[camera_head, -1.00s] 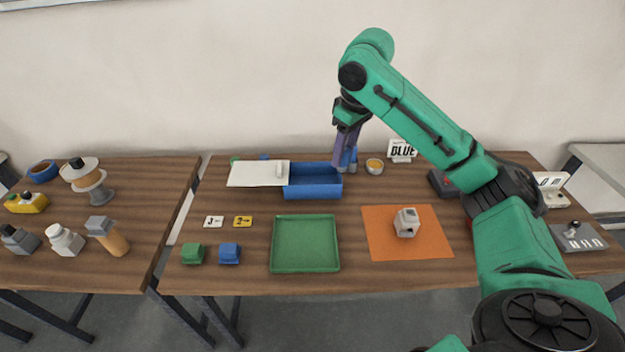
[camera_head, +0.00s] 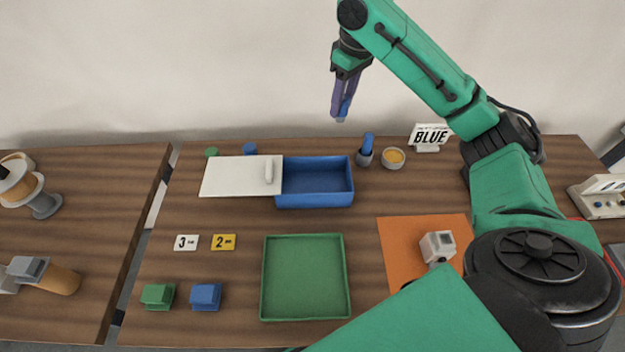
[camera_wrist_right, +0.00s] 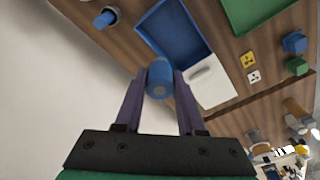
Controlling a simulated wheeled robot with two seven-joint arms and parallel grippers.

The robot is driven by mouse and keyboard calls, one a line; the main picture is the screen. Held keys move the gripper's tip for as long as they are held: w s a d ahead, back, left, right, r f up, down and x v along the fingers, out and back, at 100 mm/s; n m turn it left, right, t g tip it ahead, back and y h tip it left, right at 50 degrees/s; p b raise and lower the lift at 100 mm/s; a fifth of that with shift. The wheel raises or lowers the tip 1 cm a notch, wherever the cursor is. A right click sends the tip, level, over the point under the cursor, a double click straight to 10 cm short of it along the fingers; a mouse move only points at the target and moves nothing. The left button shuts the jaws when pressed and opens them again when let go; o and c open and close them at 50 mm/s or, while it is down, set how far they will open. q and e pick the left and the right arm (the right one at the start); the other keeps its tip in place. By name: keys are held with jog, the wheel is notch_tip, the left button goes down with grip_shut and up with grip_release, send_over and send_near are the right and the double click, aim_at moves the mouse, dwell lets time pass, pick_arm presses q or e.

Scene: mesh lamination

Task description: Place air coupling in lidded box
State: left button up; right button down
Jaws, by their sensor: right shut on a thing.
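My right gripper (camera_head: 344,108) is shut on a small blue cylinder with a grey end, which I take to be the air coupling (camera_head: 343,110). It is held in the air above and behind the lidded box; in the right wrist view the coupling (camera_wrist_right: 160,78) sits between the two purple fingers. The blue lidded box (camera_head: 315,200) stands open on the table and its inside looks empty. Its white lid (camera_head: 235,177) with a handle lies to the left, against the box's left side. My left gripper is not in view.
A blue-topped piece in a grey holder (camera_head: 365,152) and a small bowl (camera_head: 393,158) stand right of the box, near a BLUE sign (camera_head: 430,136). In front are a green tray (camera_head: 305,315) and an orange mat (camera_head: 397,250) with a grey-white part (camera_head: 438,245).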

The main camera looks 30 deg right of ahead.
jog(key=f, duration=0.8)
jog(key=f+b, duration=0.1)
jog(key=f, duration=0.7)
jog(key=s+f+b, duration=0.1)
jog(key=f, duration=0.7)
jog(key=shift+a+f, duration=0.1)
jog(key=shift+a, duration=0.15)
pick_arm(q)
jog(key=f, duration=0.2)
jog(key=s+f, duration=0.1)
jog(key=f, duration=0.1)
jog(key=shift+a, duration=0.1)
pick_arm(e)
jog(key=shift+f, duration=0.2)
jog(key=shift+f, duration=0.1)
jog(key=c, duration=0.5)
grip_release()
pick_arm(q)
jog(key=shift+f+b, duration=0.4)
jog(key=shift+b, duration=0.3)
pick_arm(e)
jog(key=r, duration=0.4)
jog(key=s+r, duration=0.1)
jog(key=r, duration=0.7)
jog(key=shift+s+d, duration=0.3)
jog(key=shift+s, duration=0.1)
